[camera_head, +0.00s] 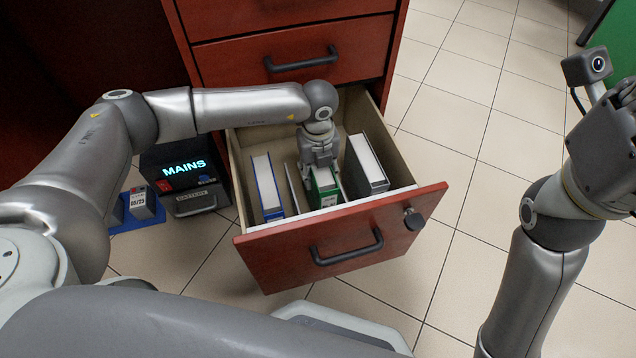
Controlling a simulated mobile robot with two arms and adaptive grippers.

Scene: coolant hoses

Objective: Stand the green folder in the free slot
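The green folder (325,188) stands upright in the open bottom drawer (341,240), between a thin grey divider on its left and a grey folder (366,163) on its right. My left gripper (320,166) reaches down into the drawer at the top rear of the green folder. The fingers overlap the folder, and I cannot tell whether they are closed on it. A blue folder (267,187) stands further left in the drawer. My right gripper (622,150) is raised at the right edge, partly cut off, and its fingers are not clearly visible.
The red cabinet (232,57) has closed drawers above the open one. A black MAINS battery unit (184,180) stands on the floor left of the drawer, beside a small grey device on a blue base (140,206). Tiled floor is clear to the right.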

